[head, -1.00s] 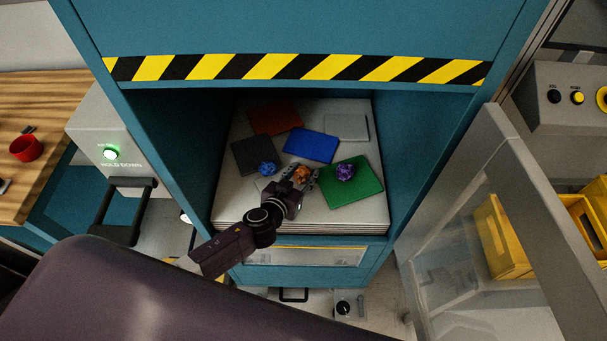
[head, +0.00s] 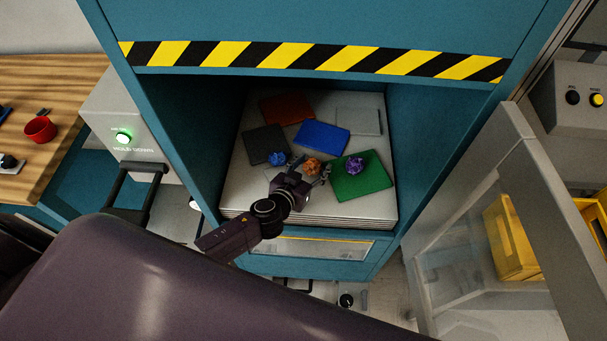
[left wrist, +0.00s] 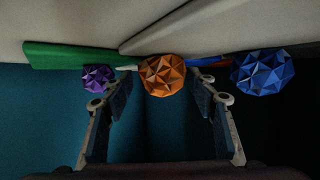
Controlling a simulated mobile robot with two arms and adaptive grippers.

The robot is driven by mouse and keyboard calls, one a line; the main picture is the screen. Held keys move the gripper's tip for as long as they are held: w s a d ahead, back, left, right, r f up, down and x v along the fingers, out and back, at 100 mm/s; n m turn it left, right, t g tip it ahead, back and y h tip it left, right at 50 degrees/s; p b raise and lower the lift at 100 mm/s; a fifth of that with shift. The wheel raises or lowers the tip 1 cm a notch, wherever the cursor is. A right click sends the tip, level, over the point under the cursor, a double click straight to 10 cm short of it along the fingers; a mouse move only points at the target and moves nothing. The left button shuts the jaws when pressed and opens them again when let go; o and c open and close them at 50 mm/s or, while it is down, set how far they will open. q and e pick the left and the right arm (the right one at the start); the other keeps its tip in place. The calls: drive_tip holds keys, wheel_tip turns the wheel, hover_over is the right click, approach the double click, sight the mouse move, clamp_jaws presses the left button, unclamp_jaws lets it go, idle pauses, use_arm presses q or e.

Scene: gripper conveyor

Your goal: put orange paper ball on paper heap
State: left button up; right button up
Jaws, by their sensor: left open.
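The orange paper ball (head: 312,166) rests on the paper heap (head: 240,196), a flat stack of pale sheets inside the blue cabinet. My left gripper (head: 310,170) is open at the ball, with its fingers spread on either side. In the left wrist view, the orange ball (left wrist: 162,76) shows between and beyond the open fingertips (left wrist: 158,98), with a gap on both sides. My right gripper is not in view.
A blue ball (head: 277,158) and a purple ball (head: 354,166) lie close on either side. Coloured flat pieces, including a green one (head: 372,184), lie on the heap. Cabinet walls bound both sides, and a clear door (head: 480,215) stands open at right.

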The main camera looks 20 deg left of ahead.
use_arm(q)
drive_tip(key=b+v, duration=0.1)
drive_tip(key=v, duration=0.9)
drive_tip(key=shift+s, duration=0.15)
drive_tip(key=shift+s+a+r, duration=0.1)
drive_tip(key=shift+s+r, duration=0.2)
drive_tip(key=shift+s, duration=0.25)
